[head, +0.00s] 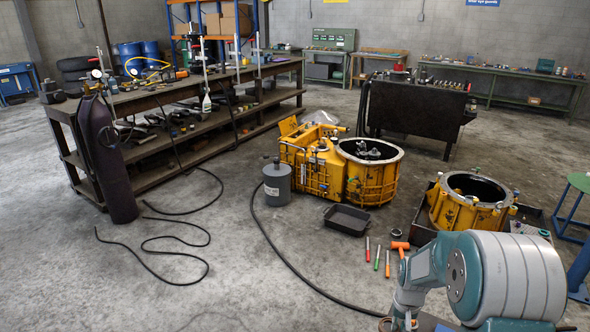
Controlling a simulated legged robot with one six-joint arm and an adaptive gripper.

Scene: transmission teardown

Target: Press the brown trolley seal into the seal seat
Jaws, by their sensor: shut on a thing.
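My arm (455,275) fills the lower right of the head view and runs down past the bottom edge. My gripper is not in view, so its jaws and anything in them are hidden. I cannot make out the brown trolley seal. A yellow transmission housing (322,172) sits on the floor in the middle, with a round open bell end facing up. A separate yellow ring-shaped housing (470,202) stands in a dark tray (420,229) at the right. I cannot tell where the seal seat is.
A grey canister (277,187), a black pan (346,219) and several hand tools (377,257) lie before the housing. A dark gas cylinder (107,160) stands by the long workbench (150,97). Hoses cross the floor; the lower left is mostly clear.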

